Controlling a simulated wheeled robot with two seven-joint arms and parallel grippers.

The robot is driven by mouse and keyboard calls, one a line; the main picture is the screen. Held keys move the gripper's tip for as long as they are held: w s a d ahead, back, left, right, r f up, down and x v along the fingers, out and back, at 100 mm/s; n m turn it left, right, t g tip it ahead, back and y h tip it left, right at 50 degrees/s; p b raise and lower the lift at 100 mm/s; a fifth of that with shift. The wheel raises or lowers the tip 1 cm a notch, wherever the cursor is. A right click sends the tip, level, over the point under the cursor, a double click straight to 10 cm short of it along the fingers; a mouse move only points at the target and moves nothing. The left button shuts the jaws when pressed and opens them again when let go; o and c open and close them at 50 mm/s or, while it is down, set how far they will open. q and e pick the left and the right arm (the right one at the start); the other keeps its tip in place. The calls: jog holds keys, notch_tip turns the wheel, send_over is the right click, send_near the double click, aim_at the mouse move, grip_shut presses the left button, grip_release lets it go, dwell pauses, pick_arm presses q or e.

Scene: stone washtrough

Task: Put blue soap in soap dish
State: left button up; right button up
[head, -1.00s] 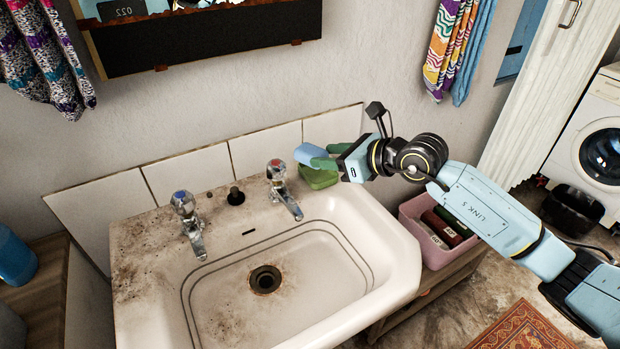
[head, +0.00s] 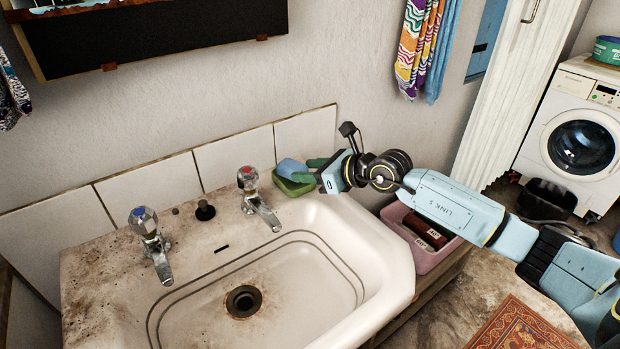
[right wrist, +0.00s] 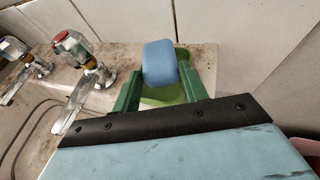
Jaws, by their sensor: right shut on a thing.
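The blue soap (head: 291,169) is a rounded light-blue block at the back right corner of the sink. My right gripper (head: 306,172) reaches in from the right and is shut on it. In the right wrist view the blue soap (right wrist: 160,62) sits between the green fingers of my right gripper (right wrist: 160,68). The green soap dish (head: 294,188) is on the sink's back ledge, directly under the soap. It also shows in the right wrist view (right wrist: 163,98), partly hidden by soap and fingers. I cannot tell whether the soap touches it. My left gripper is out of view.
Two taps, blue-topped (head: 150,240) and red-topped (head: 256,198), stand on the ledge left of the dish. A tiled splashback (head: 235,157) rises close behind. A pink box (head: 436,258) with dark red items is right of the sink. The basin (head: 290,285) is empty.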

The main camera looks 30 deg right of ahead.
jog(key=shift+s+f, duration=0.15)
jog(key=shift+f, duration=0.7)
jog(key=shift+c, duration=0.9)
jog(key=o, duration=1.2)
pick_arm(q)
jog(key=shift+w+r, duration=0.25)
pick_arm(e)
jog(key=shift+s+d+r, duration=0.15)
jog(key=shift+s+d, duration=0.05)
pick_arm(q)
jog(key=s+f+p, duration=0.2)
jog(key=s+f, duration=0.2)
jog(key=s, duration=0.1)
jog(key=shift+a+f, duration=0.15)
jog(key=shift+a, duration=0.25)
pick_arm(e)
jog(key=v, duration=1.1)
jog(key=shift+s+r, duration=0.1)
jog(key=shift+r, duration=0.15)
